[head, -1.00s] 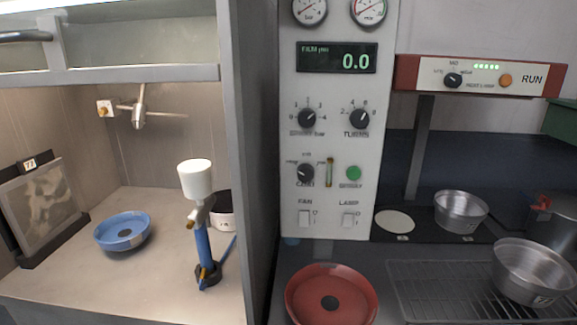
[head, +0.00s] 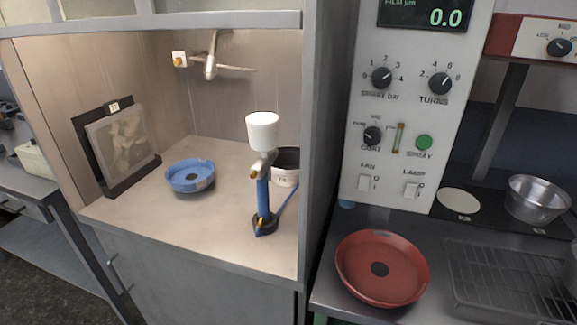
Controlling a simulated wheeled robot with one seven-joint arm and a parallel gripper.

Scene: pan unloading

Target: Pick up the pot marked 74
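The spray gun (head: 262,190), with a white cup on top and a blue handle, stands upright in front and hides the pot's left part. The booth's right wall is close beside the pot. My gripper is not in view.
A blue dish (head: 190,185) sits left of the gun on the booth floor (head: 205,235). A framed panel (head: 120,150) leans at the left. Right of the booth wall (head: 325,130) are a red dish (head: 350,268), a wire rack (head: 500,280) and a metal pan (head: 537,205).

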